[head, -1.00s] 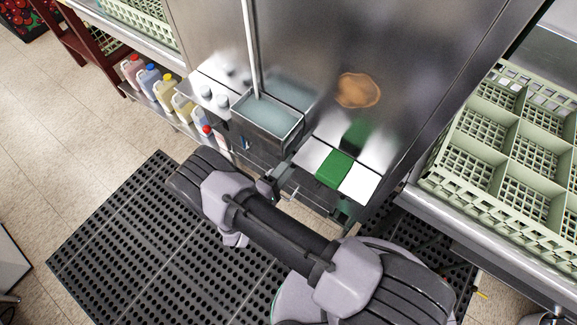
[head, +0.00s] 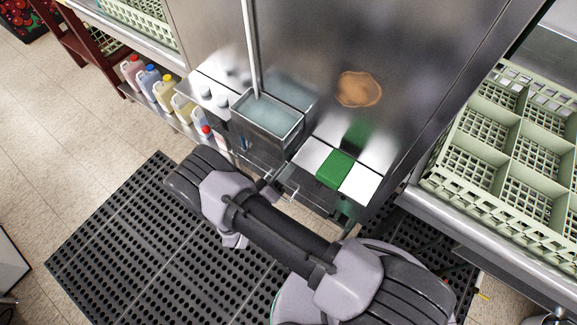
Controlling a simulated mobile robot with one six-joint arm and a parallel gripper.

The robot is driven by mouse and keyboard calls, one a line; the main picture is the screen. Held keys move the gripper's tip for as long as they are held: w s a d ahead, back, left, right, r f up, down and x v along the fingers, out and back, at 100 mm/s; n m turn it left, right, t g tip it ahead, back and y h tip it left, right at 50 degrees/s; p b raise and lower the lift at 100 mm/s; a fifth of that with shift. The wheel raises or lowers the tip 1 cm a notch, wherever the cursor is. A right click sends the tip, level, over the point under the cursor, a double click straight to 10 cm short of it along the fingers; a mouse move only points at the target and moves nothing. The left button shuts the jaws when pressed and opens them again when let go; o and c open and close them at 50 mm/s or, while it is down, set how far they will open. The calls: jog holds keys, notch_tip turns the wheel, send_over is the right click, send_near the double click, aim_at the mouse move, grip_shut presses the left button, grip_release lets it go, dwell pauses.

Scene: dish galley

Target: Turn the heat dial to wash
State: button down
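I cannot make out the heat dial or a wash mark in the head view; the front face of the metal machine (head: 330,35) below its ledge is seen steeply from above and partly covered by my arm. My gripper (head: 276,186) shows only in small part past the end of my arm, low in front of the machine, near a thin metal handle (head: 291,192). Its fingers are too small and dark to tell open from shut, and I see nothing held in it.
On the machine's ledge are a water-filled metal basin (head: 268,117), a green block (head: 335,168) and small white cylinders (head: 206,92). Several coloured jugs (head: 150,80) stand on a low shelf at left. Green racks (head: 500,150) rest on the right counter. A black perforated mat (head: 130,235) covers the floor.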

dwell(0.4)
jog(key=c, duration=0.9)
grip_release()
jog(key=p+v, duration=0.2)
jog(key=v, duration=1.5)
jog(key=shift+s+a, duration=0.15)
